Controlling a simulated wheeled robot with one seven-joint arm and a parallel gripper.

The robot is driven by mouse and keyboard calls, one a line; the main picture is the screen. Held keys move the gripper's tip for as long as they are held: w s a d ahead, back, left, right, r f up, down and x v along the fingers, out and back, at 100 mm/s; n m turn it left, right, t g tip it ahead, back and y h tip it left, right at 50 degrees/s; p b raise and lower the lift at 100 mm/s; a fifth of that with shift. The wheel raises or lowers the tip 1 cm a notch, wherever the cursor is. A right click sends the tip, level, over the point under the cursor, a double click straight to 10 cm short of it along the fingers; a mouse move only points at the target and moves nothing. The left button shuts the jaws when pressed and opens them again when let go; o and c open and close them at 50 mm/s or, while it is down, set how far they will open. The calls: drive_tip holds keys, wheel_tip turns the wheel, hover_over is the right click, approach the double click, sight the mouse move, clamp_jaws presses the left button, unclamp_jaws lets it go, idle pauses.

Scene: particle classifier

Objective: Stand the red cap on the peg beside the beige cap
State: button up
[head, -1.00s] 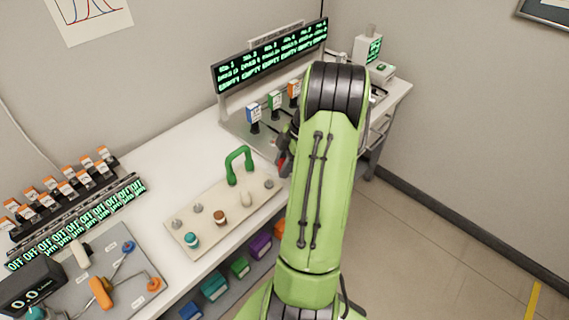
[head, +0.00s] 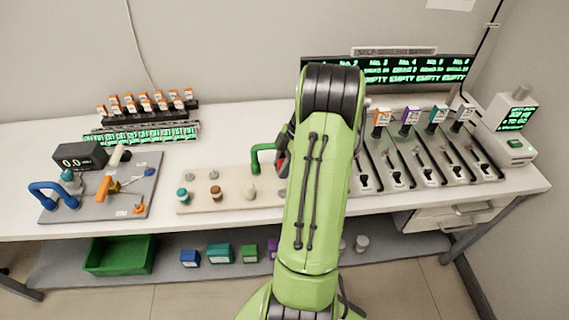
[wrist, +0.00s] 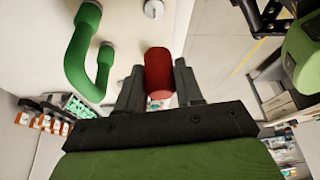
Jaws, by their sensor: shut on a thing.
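My gripper (wrist: 160,80) is shut on the red cap (wrist: 158,68), which sits between its two fingers in the wrist view. In the head view my arm hides most of the gripper; a bit of dark finger and red shows beside the green handle. The beige cap (head: 251,191) stands on the cream board (head: 233,202), right of the brown cap (head: 215,192) and the teal cap (head: 182,195). A bare metal peg (head: 282,193) shows just right of the beige cap, at the edge of my arm. A metal peg (wrist: 154,9) also shows beyond the red cap in the wrist view.
A green handle (head: 262,156) rises from the board's back, close to my gripper; it also shows left of it in the wrist view (wrist: 88,50). Bare pegs stand at the back left of the board. A grey tool panel (head: 130,185) lies left, a slotted rack (head: 425,150) right.

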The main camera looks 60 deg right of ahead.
drive_tip(key=b, duration=0.6)
hover_over(278, 194)
drive_tip(key=s+d, duration=0.1)
wheel_tip(278, 194, down, 6)
drive_tip(key=shift+s+d, duration=0.1)
drive_tip(key=shift+r, duration=0.1)
drive_tip(key=shift+m, duration=0.3)
idle(1.1)
drive_tip(key=shift+f+b, duration=0.45)
drive_tip(key=shift+b, duration=0.05)
drive_tip(key=shift+f+b, duration=1.1)
drive_tip(key=shift+f, duration=0.15)
drive_tip(key=o, duration=1.2)
